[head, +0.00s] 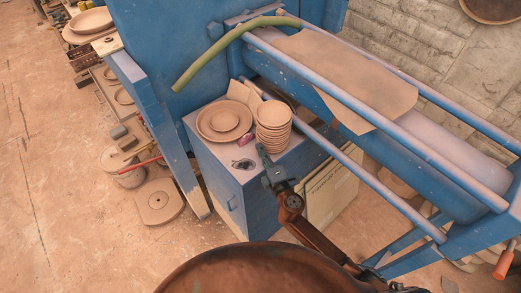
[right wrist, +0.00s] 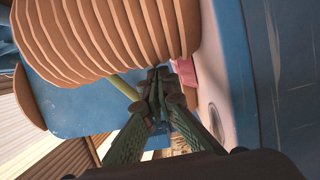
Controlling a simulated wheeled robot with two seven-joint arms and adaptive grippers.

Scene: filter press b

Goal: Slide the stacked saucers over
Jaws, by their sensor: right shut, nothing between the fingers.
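The stacked saucers (head: 273,122), a tall pile of terracotta-coloured dishes, stand upright on top of a blue cabinet (head: 223,177). In the right wrist view the stack (right wrist: 110,38) fills the upper left, its rims very close to my fingers. My right gripper (head: 262,151) is shut and empty, low at the front of the stack; it also shows in the right wrist view (right wrist: 158,82). I cannot tell whether the fingertips touch the saucers. My left gripper is out of view.
A wide plate with a smaller one on it (head: 224,120) sits left of the stack. A small pink object (head: 246,139) lies between them and the gripper. A small dark item (head: 243,164) is near the front edge. Blue press rails (head: 345,180) run close on the right.

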